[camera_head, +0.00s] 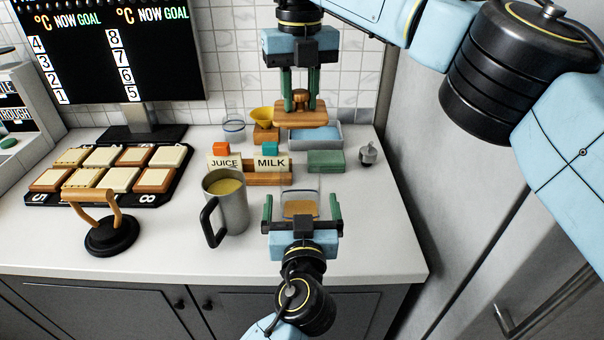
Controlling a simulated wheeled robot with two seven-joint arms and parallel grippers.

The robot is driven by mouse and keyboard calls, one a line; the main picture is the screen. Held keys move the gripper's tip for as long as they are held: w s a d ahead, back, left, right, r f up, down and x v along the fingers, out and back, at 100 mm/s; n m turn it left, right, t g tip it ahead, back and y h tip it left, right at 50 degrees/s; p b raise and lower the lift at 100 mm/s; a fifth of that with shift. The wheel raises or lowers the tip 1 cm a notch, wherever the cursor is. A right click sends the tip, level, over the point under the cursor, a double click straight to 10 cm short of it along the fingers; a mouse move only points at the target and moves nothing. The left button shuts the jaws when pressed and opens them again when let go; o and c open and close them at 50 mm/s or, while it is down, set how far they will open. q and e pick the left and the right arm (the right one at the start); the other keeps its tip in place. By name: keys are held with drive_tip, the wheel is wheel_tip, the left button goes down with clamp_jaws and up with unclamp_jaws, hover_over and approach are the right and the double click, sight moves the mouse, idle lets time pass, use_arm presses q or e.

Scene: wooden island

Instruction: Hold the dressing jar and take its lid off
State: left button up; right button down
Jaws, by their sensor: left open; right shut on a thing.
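The dressing jar (300,208) is a clear square container with orange-brown dressing low inside. It stands on the white counter with its top open. My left gripper (301,206) is open, with one green finger on either side of the jar and a visible gap to each. The wooden lid (300,119) with a round knob is away from the jar, farther back. My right gripper (300,94) points down and is shut on the lid's knob. The lid appears in front of a grey tray; I cannot tell whether it touches anything beneath.
A steel mug (232,208) stands left of the jar. JUICE and MILK signs (250,164) are behind it. A grey tray with blue contents (330,137), a green block (326,160) and a small grey pot (368,153) are behind right. Counter right of the jar is clear.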

use_arm(q)
drive_tip(key=s+b, duration=0.2)
drive_tip(key=s, duration=1)
drive_tip(key=shift+d, duration=0.15)
use_arm(e)
wheel_tip(320, 180, down, 2)
